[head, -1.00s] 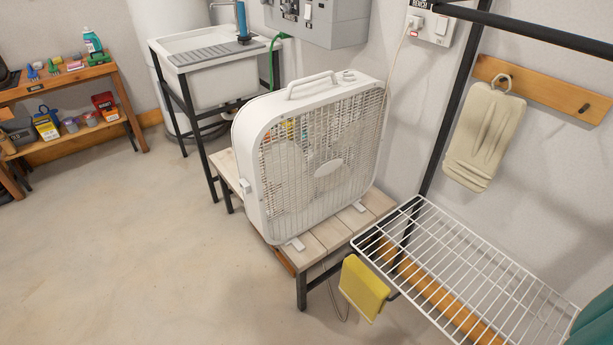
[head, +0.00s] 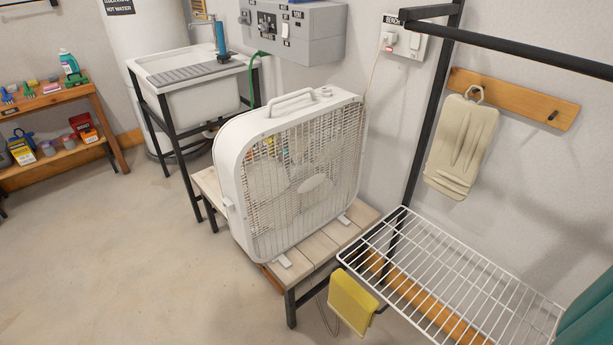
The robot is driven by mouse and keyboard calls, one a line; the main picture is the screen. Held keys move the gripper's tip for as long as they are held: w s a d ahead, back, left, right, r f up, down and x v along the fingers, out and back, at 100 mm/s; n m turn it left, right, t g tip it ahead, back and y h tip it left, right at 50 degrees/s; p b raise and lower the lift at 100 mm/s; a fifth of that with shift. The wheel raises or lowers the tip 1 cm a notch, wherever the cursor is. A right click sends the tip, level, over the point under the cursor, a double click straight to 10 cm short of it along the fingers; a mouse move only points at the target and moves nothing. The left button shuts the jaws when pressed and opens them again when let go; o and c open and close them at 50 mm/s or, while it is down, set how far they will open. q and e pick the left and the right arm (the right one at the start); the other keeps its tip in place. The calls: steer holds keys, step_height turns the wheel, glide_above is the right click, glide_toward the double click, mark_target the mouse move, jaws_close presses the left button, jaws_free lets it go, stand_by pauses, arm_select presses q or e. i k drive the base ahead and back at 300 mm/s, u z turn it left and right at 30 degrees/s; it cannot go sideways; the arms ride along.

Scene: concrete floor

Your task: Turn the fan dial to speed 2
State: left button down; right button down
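A white box fan (head: 290,180) stands upright on a low slatted bench (head: 320,246). Its carry handle (head: 291,100) is on top, and a small dial (head: 324,91) sits to the right of the handle on the top edge. The dial is too small to read its setting. The fan's cord runs to a wall socket (head: 402,46) labelled BENCH, where a small red light shows. Neither of my grippers is in view.
A white wire rack (head: 450,275) on a black frame stands at the right, with a yellow cloth (head: 352,301) at its corner. A utility sink (head: 196,75) is behind the fan. A grey control box (head: 293,33) hangs above. A wooden shelf (head: 62,102) stands left. Floor at front left is clear.

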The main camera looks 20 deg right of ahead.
mark_target(327, 92)
steer(key=u, duration=1.65)
steer(key=i, duration=2.25)
steer(key=z, duration=2.9)
